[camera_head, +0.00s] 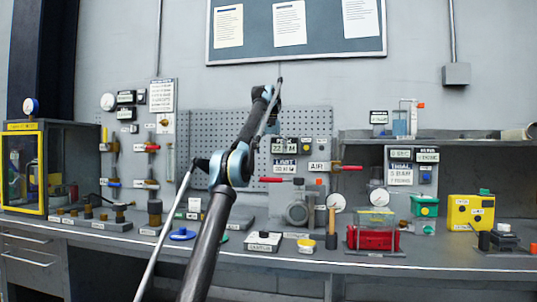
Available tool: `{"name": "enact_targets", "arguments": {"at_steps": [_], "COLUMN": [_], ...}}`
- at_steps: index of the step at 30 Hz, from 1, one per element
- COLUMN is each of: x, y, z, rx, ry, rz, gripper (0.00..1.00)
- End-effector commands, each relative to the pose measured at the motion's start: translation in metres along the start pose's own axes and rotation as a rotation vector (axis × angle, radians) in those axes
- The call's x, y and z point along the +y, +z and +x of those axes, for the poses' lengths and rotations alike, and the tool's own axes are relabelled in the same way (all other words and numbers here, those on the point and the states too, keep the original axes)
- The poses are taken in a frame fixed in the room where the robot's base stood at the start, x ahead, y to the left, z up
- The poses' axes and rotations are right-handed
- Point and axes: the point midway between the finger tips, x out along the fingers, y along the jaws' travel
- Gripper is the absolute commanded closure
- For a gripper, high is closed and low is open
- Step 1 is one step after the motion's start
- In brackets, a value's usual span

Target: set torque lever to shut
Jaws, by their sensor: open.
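No label reading torque lever can be made out. Lever-like parts that show are a red handle (349,168) at the right of the valve panel, beside the AIR label, and a shorter red bar (271,180) at its left. I cannot tell which is the torque lever. My gripper (275,106) is at the far end of my raised arm, in front of the pegboard and up and left of the panel. It is open and appears apart from both handles. Its fingers are small and hard to make out against the arm.
A grey workbench (405,263) runs across the view. A yellow-framed cabinet (42,127) stands at the left, beside pipework with red and blue handles (147,147). A red box (373,239) and a yellow box (470,212) stand at the right. A shelf (460,134) overhangs there.

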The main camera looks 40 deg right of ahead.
Motion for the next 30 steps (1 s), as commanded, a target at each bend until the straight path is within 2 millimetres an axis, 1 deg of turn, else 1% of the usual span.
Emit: {"name": "enact_targets", "arguments": {"at_steps": [9,30], "x": [-0.0004,-0.001], "y": [0.0024,0.0032], "z": [-0.0074,-0.0083], "rx": [0.0,0.0], "ry": [0.0,0.0], "rz": [0.0,-0.001], "gripper": [0.0,0.0]}}
